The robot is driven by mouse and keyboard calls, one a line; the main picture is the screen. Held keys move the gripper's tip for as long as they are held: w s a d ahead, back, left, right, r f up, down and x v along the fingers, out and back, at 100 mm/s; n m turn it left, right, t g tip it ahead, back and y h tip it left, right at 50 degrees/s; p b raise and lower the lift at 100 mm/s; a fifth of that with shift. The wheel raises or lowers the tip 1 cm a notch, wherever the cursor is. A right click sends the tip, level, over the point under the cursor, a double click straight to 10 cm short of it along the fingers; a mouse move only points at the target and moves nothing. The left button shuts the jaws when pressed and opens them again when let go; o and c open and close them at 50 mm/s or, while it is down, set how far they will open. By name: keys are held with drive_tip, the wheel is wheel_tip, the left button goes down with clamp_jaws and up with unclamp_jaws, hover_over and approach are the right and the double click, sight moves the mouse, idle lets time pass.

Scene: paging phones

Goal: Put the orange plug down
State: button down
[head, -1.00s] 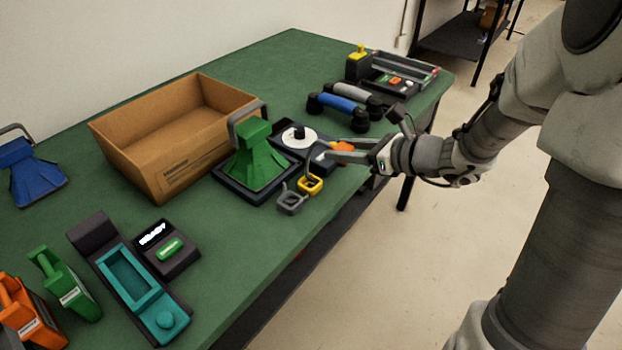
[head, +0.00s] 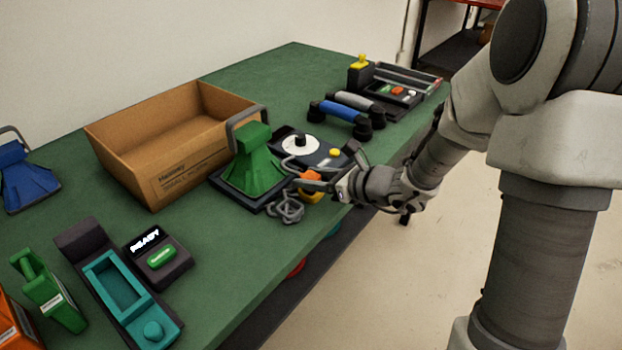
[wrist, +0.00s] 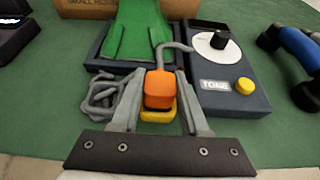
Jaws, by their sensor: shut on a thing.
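The orange plug (wrist: 159,88) is between the fingers of my gripper (wrist: 158,100) in the wrist view, with a grey hook-like piece curving up beside it. In the head view the orange plug (head: 311,175) shows at the tip of my gripper (head: 305,172), over the front edge area of the green table. My gripper is shut on it. A yellow piece (wrist: 158,115) lies just below and behind the plug, partly hidden by it. Whether the plug touches the table or the yellow piece cannot be told.
A grey looped piece (head: 286,208) lies left of my gripper. A green horn-shaped thing (head: 252,168) stands on a dark base behind it. A dark box with a white dial (head: 300,143) stands close by. Bare green table (head: 235,250) lies to the front left.

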drive_tip(key=shift+f+b, duration=0.35)
drive_tip(key=shift+b, duration=0.05)
drive_tip(key=shift+c, duration=2.1)
unclamp_jaws()
drive_tip(key=shift+r, duration=0.1)
drive_tip(key=shift+r, duration=0.1)
